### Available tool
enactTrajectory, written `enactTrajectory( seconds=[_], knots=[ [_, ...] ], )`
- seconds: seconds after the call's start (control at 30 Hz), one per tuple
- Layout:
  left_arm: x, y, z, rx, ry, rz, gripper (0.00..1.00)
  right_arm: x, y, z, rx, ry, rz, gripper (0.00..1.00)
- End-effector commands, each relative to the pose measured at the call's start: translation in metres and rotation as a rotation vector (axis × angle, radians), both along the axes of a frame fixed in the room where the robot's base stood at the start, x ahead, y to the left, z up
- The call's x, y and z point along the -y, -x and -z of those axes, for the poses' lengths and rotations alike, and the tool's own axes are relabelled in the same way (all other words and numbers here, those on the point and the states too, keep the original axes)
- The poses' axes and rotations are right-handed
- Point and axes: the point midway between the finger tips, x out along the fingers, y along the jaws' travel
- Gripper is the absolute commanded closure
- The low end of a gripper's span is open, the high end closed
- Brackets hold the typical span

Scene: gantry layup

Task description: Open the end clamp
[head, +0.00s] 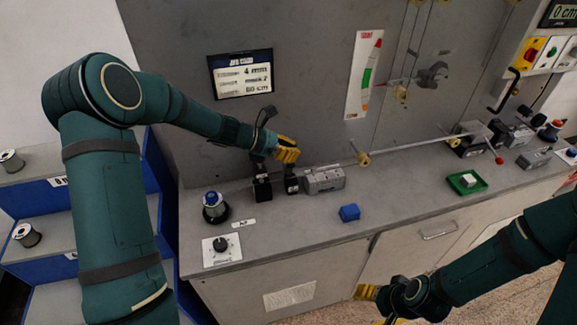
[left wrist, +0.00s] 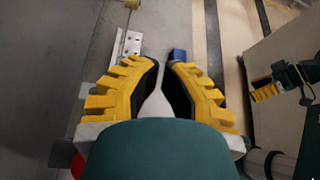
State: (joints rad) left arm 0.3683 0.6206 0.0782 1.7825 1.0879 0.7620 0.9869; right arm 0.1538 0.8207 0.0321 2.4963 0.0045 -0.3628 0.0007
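Two fittings could be the end clamp, and no label tells which. A grey metal block (head: 323,180) stands on the bench's left half, beside two black posts (head: 262,188). A dark fitting (head: 468,145) with a red-knobbed lever (head: 498,159) stands at the right end. My left gripper (head: 286,150) is above the black posts, just left of the grey block and apart from it.
A blue block (head: 349,213) lies on the bench (head: 290,228). A thin rod (head: 415,145) runs along the bench's back. A green tray (head: 466,182) holds a pale block. A dial plate (head: 221,249) and a blue-topped button (head: 214,206) are at left. The front middle is clear.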

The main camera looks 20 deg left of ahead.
Motion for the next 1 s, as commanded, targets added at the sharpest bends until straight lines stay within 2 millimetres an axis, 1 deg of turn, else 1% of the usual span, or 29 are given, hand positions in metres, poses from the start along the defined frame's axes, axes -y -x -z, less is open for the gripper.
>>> enactTrajectory(
  seconds=[0.03, 0.13, 0.3, 1.0],
  knots=[
    [-0.001, 0.001, -0.007, -0.003, -0.003, -0.001, 1.00, 0.000, 0.000, 0.000, -0.001, 0.001, 0.001, 0.38],
    [-0.002, 0.002, -0.018, -0.006, -0.004, -0.002, 1.00, 0.000, 0.000, 0.000, -0.001, 0.001, 0.001, 0.38],
    [-0.003, 0.003, -0.028, -0.012, -0.005, -0.004, 1.00, 0.000, 0.000, 0.000, 0.000, 0.000, 0.001, 0.38],
    [-0.004, 0.003, -0.028, -0.015, -0.005, -0.005, 1.00, 0.000, 0.000, 0.001, 0.000, 0.000, 0.001, 0.38]
  ],
)
